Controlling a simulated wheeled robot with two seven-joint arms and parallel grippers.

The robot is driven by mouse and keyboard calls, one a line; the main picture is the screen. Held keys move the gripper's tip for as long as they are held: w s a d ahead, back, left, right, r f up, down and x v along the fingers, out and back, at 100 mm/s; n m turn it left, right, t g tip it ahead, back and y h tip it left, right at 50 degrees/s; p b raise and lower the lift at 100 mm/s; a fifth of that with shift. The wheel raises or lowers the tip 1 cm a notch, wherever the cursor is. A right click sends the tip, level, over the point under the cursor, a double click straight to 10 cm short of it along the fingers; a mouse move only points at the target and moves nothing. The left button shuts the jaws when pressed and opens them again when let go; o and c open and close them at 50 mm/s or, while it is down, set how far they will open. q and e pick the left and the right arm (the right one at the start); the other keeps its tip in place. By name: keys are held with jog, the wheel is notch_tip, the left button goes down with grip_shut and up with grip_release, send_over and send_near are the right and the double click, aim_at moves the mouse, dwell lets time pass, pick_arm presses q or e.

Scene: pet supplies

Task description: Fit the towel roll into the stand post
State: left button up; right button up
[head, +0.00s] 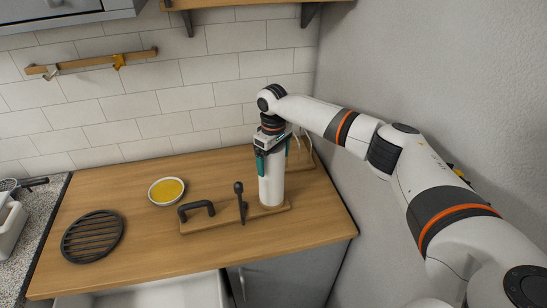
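The white towel roll (271,184) stands upright on, or just above, the right end of a wooden board (212,224). My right gripper (272,152) points down at the top of the roll, with its teal fingers on either side of it, and appears shut on it. I see no separate stand post; whether one is inside the roll is hidden. A short dark upright piece (241,202) stands on the board left of the roll. My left gripper is not in view.
A black handle-like piece (196,208) is on the board's left part. A bowl with yellow contents (167,191) and a round black grate (92,236) lie further left on the wooden counter (140,251). A wire item (305,150) stands behind the roll. A wall rises at right.

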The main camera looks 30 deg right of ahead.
jog(key=shift+r, duration=0.1)
jog(key=shift+r, duration=0.25)
notch_tip(320, 180, up, 11)
jog(key=b, duration=0.4)
jog(key=shift+f, duration=0.2)
jog(key=shift+r+b, duration=0.3)
jog(key=shift+r, duration=0.2)
jog(key=shift+f, duration=0.1)
